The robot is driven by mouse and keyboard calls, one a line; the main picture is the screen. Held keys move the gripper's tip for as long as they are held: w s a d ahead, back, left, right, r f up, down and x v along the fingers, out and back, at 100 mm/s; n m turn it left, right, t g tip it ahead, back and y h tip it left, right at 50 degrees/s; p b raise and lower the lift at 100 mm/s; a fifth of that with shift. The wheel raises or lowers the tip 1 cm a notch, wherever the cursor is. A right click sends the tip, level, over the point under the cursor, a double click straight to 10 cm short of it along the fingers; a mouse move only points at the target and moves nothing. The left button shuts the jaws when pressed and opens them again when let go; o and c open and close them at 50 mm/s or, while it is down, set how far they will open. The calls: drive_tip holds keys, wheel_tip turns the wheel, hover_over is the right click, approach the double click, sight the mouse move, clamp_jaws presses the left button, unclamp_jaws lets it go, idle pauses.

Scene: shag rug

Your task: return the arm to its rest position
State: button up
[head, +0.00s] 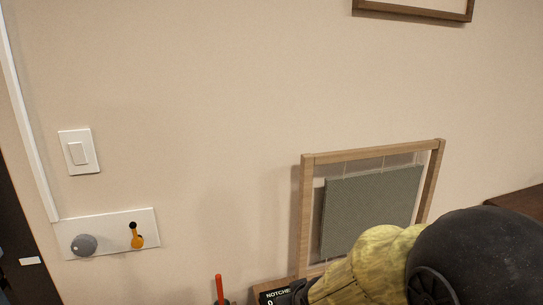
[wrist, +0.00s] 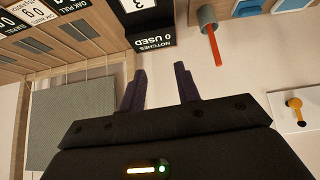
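My arm, with a yellow link and a black joint, shows at the lower right of the head view. In the wrist view my gripper (wrist: 160,88) has its two dark fingers apart, with a clear gap and nothing between them. Pale wall shows through the gap. The fingertips are not visible in the head view.
A wooden frame (head: 307,215) with a grey-green panel (head: 370,208) stands behind my arm. A "NOTCHES" sign (head: 275,295) and a red stick (head: 219,288) are at the bottom edge. A white wall plate (head: 110,228) and a light switch (head: 79,152) are left. The upper middle is clear wall.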

drive_tip(key=s+d+f+m+g+h, duration=0.25)
drive_tip(key=s+d+m+g, duration=0.2)
drive_tip(key=s+d, duration=0.65)
wheel_tip(320, 180, up, 12)
drive_tip(key=p, duration=1.2)
drive_tip(key=shift+s+a+n+p, duration=0.35)
drive_tip(key=shift+s+a, duration=0.1)
drive_tip(key=shift+g+y, duration=0.25)
drive_tip(key=shift+a, duration=0.1)
